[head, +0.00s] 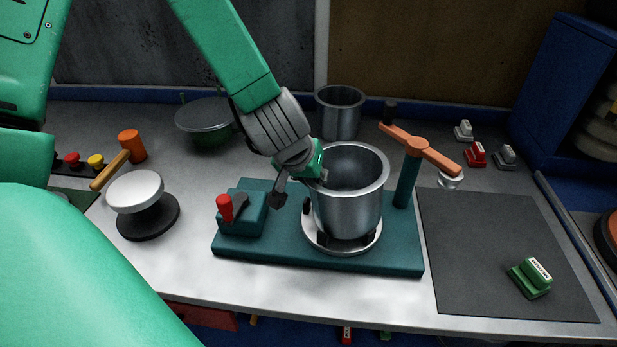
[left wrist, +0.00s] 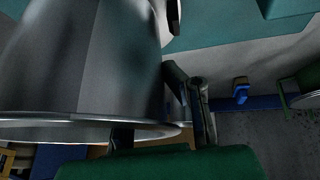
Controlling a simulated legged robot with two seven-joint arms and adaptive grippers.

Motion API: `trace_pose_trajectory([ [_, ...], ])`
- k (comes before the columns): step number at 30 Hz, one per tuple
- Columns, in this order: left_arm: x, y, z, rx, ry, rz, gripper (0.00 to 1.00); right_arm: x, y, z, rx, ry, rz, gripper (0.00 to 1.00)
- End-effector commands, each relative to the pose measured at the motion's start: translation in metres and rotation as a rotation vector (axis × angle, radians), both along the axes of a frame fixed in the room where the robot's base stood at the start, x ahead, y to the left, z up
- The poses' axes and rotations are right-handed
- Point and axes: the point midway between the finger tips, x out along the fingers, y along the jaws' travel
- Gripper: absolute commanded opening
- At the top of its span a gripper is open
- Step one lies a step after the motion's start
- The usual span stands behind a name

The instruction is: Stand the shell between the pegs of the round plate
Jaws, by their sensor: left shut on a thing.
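The shell is a grey metal pot (head: 347,205) with a wide rim, upright over the round plate (head: 316,244) on the teal base. Dark pegs show around its foot; whether the foot rests fully on the plate I cannot tell. My left gripper (head: 304,182) is shut on the shell's rim at its left side. In the left wrist view the shell's wall (left wrist: 80,65) fills the left, with the rim between the fingers (left wrist: 160,135). The far side of the plate is hidden behind the shell. My right gripper is not in view.
The teal base (head: 285,258) carries a red-knobbed block (head: 242,212) at left and a post with an orange crossbar (head: 418,145) at right. Another metal pot (head: 340,115) and a lidded pan (head: 205,117) stand behind. A dark mat (head: 500,240) lies right, holding a green block (head: 531,278).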

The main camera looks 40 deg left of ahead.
Motion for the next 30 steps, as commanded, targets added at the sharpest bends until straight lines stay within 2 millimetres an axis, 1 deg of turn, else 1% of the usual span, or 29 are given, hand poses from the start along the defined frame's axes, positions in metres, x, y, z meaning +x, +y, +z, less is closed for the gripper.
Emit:
trace_pose_trajectory([
  [1, -0.001, -0.002, -0.001, -0.008, 0.002, -0.006, 0.0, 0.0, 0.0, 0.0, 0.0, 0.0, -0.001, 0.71],
  [7, -0.002, 0.003, -0.004, -0.019, 0.008, -0.012, 0.0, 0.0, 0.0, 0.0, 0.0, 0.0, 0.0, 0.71],
  [20, -0.006, 0.011, -0.001, -0.011, 0.004, -0.006, 0.0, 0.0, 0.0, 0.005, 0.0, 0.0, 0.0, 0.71],
  [30, -0.007, 0.016, -0.003, -0.014, 0.004, -0.005, 0.0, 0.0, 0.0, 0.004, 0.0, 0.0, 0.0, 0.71],
])
